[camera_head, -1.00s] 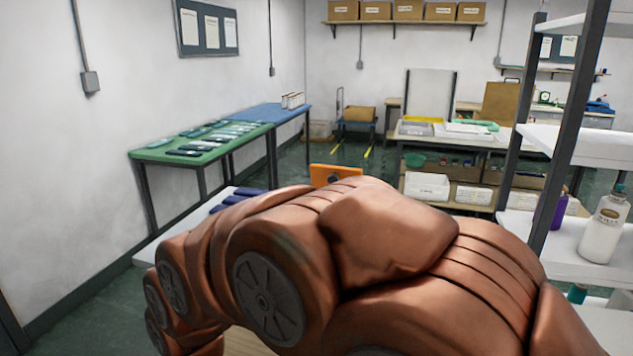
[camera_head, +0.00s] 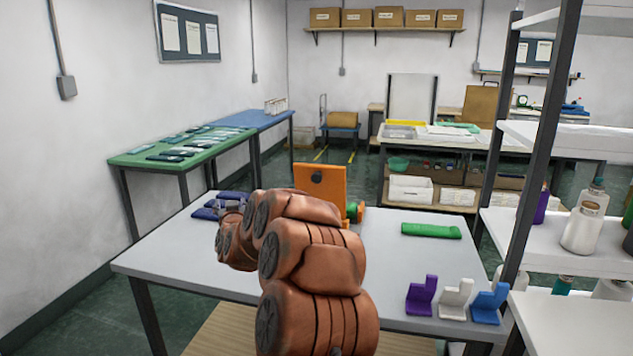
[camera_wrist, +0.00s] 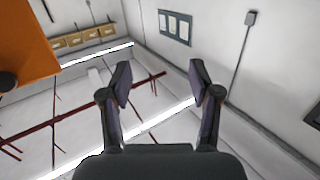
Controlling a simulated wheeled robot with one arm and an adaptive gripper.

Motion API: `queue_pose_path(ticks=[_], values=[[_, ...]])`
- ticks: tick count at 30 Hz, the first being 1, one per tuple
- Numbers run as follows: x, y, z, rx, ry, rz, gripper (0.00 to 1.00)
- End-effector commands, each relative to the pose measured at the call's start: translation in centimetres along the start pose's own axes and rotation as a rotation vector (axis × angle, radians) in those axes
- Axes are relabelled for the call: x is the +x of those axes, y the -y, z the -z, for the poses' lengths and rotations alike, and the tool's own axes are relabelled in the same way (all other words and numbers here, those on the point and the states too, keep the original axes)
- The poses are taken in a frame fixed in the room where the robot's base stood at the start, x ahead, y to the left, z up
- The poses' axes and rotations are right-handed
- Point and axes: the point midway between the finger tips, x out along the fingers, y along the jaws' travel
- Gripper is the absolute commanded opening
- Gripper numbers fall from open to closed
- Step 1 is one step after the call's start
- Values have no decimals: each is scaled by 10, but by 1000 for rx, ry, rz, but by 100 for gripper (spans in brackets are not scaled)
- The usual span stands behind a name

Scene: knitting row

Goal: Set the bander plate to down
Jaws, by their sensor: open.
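An upright orange plate (camera_head: 335,181) with a black knob (camera_head: 317,177) stands at the back of the white table; I take it to be the bander plate. An orange part with a green wheel (camera_head: 352,211) is beside its lower right. In the wrist view the orange plate (camera_wrist: 24,42) fills the upper left corner, with the dark knob (camera_wrist: 7,80) at the edge. My gripper (camera_wrist: 158,82) is open and empty, to the right of the plate and apart from it. In the head view my arm covers the plate's lower left, and the fingers are not clear.
On the white table (camera_head: 200,262) lie blue pieces (camera_head: 232,196) at back left and a green block (camera_head: 431,230) at right. Purple (camera_head: 421,295), white (camera_head: 455,299) and blue (camera_head: 489,303) L-shaped blocks stand front right. A shelf rack (camera_head: 545,130) with bottles rises at right.

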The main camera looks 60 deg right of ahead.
Motion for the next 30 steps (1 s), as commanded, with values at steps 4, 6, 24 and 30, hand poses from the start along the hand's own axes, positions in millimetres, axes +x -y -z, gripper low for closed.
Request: queue_pose_path(ticks=[4,6,24,30], values=[[24,-100,3,-31,-179,-215,62],[25,-141,4,-55,-249,-304,62],[20,-249,19,-145,-434,-544,62],[36,-259,29,-145,-434,-543,62]])
